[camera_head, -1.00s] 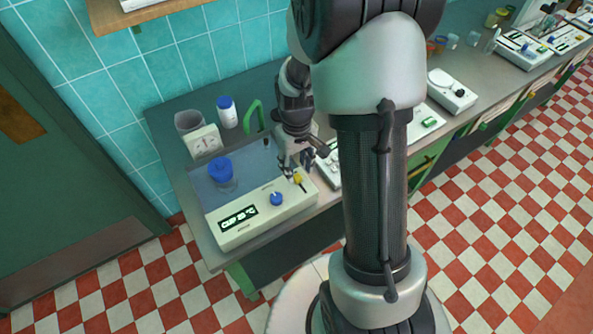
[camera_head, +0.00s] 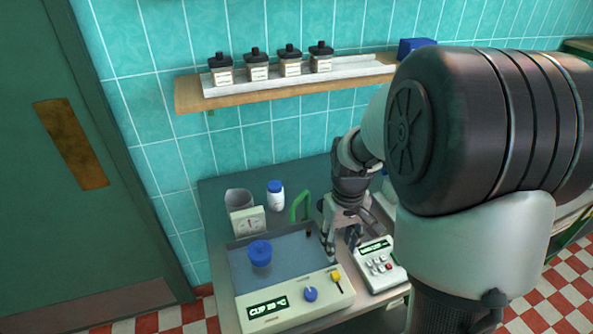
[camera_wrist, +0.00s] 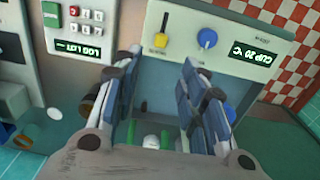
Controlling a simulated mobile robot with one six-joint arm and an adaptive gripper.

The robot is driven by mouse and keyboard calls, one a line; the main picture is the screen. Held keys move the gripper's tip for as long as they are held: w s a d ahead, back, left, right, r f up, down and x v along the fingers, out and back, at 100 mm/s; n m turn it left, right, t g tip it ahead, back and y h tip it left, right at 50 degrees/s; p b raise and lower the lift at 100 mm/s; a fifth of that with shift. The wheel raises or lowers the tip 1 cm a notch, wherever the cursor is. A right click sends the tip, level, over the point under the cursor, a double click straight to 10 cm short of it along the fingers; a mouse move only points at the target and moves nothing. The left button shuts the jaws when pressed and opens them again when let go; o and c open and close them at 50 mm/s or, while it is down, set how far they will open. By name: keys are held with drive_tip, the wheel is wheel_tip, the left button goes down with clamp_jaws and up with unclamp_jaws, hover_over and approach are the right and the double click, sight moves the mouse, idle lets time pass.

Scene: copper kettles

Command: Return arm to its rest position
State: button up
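My gripper (camera_head: 341,250) is over the bench, behind and above the yellow lever (camera_head: 337,278) of a cream water-bath unit (camera_head: 275,318). In the wrist view my gripper (camera_wrist: 160,65) has its two fingers apart, with nothing between them but the unit's front and the bath behind. The yellow lever also shows in the wrist view (camera_wrist: 161,38), beyond the fingertips and apart from them. My arm's large dark and silver links fill the right of the head view and hide part of the bench.
A blue-capped vessel (camera_head: 260,252) stands in the bath. A keypad device (camera_head: 380,265) is right of the unit. A dial box (camera_head: 248,221), white bottle (camera_head: 275,196) and green handle (camera_head: 301,206) stand behind. A wall shelf (camera_head: 190,95) holds several black-capped bottles. Open floor lies in front.

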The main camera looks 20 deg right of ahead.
drive_tip(key=s+a+r+t, duration=0.2)
drive_tip(key=s+a+r, duration=0.3)
drive_tip(key=s+r, duration=0.2)
drive_tip(key=s+a+r+t, duration=0.2)
drive_tip(key=s+a+r, duration=0.3)
drive_tip(key=s, duration=0.5)
wheel_tip(320, 180, up, 3)
drive_tip(key=shift+a+f+t, duration=0.2)
drive_tip(key=shift+a+t, duration=0.1)
